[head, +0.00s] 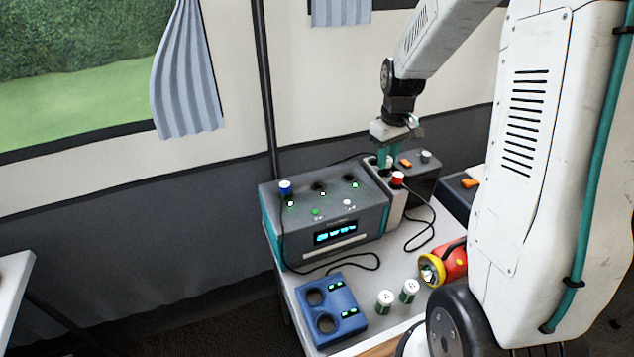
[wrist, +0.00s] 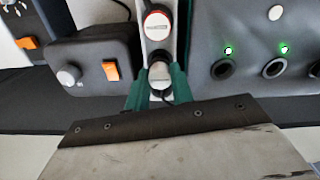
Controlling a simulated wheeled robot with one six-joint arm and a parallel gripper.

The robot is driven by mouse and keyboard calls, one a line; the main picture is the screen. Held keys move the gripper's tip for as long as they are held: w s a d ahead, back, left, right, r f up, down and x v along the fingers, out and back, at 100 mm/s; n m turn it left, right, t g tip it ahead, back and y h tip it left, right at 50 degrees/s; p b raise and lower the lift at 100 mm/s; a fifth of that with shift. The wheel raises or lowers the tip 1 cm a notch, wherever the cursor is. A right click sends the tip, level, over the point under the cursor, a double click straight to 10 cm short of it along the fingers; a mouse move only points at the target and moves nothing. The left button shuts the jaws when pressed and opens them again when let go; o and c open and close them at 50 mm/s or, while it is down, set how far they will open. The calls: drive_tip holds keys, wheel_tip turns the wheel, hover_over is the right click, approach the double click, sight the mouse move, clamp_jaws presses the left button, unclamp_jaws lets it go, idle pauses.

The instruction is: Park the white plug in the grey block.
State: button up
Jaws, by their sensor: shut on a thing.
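The grey block (head: 392,208) is a narrow light grey piece beside the console on the table; its top also shows in the wrist view (wrist: 155,10). A red-capped plug (head: 397,178) stands in its near end and also shows in the wrist view (wrist: 157,25). My gripper (head: 387,160) is over the block's far end, with teal fingers shut on the white plug (wrist: 160,73). The fingers hide most of the plug in the head view. The plug is in line with the block's far end. I cannot tell how deep it sits.
The grey console (head: 355,238) with lit sockets and a blue plug (head: 285,187) is left of the block. A dark box (head: 420,185) with an orange switch is right. Cables cross the table.

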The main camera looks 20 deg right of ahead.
drive_tip(key=shift+f, duration=0.7)
idle(0.6)
drive_tip(key=o, duration=1.3)
drive_tip(key=shift+r, duration=0.15)
drive_tip(key=shift+r, duration=3.4)
